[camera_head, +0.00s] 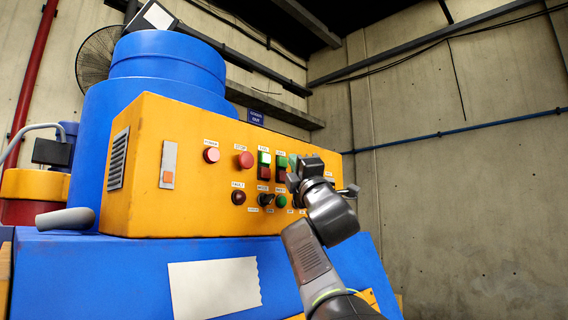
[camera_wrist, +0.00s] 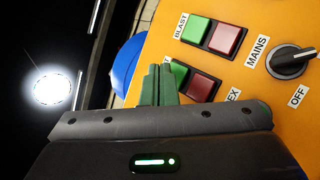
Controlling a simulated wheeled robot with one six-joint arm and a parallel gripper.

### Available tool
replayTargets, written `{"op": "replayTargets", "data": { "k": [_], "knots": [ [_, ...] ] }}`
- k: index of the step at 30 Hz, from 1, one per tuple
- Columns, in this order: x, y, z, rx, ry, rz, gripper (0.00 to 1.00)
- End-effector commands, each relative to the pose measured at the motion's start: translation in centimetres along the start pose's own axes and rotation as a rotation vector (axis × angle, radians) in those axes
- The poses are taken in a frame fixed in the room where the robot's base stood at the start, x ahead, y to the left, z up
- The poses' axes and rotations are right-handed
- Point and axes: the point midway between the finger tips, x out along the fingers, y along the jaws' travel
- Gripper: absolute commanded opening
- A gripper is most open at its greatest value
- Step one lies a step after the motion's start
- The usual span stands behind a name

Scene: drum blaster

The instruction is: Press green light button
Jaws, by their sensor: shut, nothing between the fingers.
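An orange control panel carries green and red push buttons. In the wrist view, a green button (camera_wrist: 195,29) labelled BLAST sits beside a red one (camera_wrist: 225,39). Nearer my gripper, another green button (camera_wrist: 179,73) sits beside a red button (camera_wrist: 201,87); its label is hidden. My gripper (camera_wrist: 158,70) is shut and empty, its fingertips overlapping the edge of this nearer green button; I cannot tell whether they touch. In the head view, my gripper (camera_head: 294,160) is at the panel's right part, beside the green-over-red pairs (camera_head: 264,158). No readable label says light.
The orange panel (camera_head: 190,215) stands on a blue machine body (camera_head: 120,270). Red round buttons (camera_head: 245,159), a black knob (camera_head: 265,199) and a round green button (camera_head: 282,201) are close by. A MAINS knob (camera_wrist: 291,62) protrudes near the pairs. Open space lies right of the panel.

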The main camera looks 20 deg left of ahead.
Motion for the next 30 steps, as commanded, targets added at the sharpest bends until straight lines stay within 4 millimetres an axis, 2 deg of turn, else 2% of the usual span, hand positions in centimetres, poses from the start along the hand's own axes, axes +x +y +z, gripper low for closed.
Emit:
{"op": "replayTargets", "data": {
  "k": [30],
  "knots": [
    [0.61,-0.41,-0.42,0.0,0.0,0.0,0.0]
  ]
}}
